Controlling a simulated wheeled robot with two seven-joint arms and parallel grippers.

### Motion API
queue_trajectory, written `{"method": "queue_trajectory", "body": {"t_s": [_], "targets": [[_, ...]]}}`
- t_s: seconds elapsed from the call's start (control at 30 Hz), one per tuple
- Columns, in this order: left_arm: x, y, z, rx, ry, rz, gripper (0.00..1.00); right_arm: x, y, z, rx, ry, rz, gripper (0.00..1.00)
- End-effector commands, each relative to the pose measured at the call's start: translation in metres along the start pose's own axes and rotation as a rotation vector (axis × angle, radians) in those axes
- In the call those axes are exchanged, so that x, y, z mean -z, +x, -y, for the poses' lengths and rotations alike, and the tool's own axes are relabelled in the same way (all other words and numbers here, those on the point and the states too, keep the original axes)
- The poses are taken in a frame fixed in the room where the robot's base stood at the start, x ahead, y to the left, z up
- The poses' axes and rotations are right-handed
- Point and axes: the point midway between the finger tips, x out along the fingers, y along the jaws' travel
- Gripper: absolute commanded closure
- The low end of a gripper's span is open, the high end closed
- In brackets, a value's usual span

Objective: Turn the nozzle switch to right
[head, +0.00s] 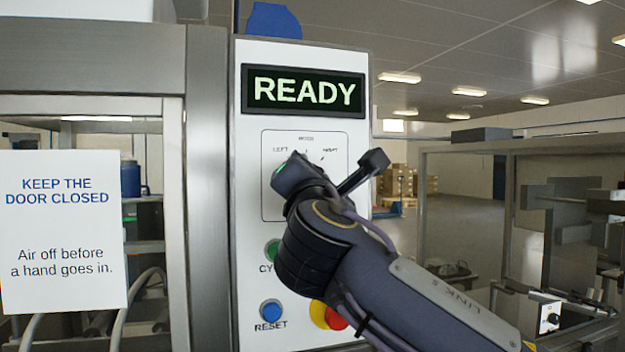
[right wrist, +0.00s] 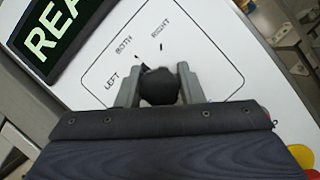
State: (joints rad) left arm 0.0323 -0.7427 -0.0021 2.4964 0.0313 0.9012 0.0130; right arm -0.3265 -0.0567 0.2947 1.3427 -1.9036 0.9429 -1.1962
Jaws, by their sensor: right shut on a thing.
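The nozzle switch is a round dark knob (right wrist: 159,88) on a white panel (head: 248,190). In the right wrist view, LEFT, BOTH and RIGHT are printed around it, with small tick marks. A small tip on the knob's upper edge appears to point towards BOTH, but I cannot tell its setting for certain. My right gripper (right wrist: 157,77) is shut on the knob, one grey finger on each side. In the head view, my right gripper (head: 292,176) and wrist cover the knob and part of the labels. My left gripper is not in view.
A lit READY display (head: 304,91) sits above the switch. Below are a green button (head: 272,249) partly behind my wrist, a blue RESET button (head: 271,312) and a red stop button (head: 336,318) on yellow. A door with a paper sign (head: 64,230) stands left.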

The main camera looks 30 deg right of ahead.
Motion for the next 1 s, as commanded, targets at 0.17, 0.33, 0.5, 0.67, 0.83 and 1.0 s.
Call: {"method": "queue_trajectory", "body": {"t_s": [0.17, 0.33, 0.5, 0.67, 0.83, 1.0], "targets": [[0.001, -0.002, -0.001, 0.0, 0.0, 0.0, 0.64, 0.001, 0.001, 0.0, 0.067, 0.156, -0.003, 0.89], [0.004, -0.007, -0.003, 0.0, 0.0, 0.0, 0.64, 0.0, 0.001, 0.0, 0.128, 0.305, -0.003, 0.89], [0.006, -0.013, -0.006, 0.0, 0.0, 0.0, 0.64, 0.0, 0.001, 0.0, 0.189, 0.451, -0.002, 0.89], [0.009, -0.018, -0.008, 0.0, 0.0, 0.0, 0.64, 0.0, 0.0, 0.001, 0.24, 0.573, -0.002, 0.89], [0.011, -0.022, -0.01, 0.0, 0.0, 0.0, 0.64, 0.001, 0.0, 0.002, 0.284, 0.677, -0.002, 0.89], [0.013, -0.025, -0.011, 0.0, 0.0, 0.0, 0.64, 0.001, 0.0, 0.002, 0.314, 0.75, -0.001, 0.89]]}}
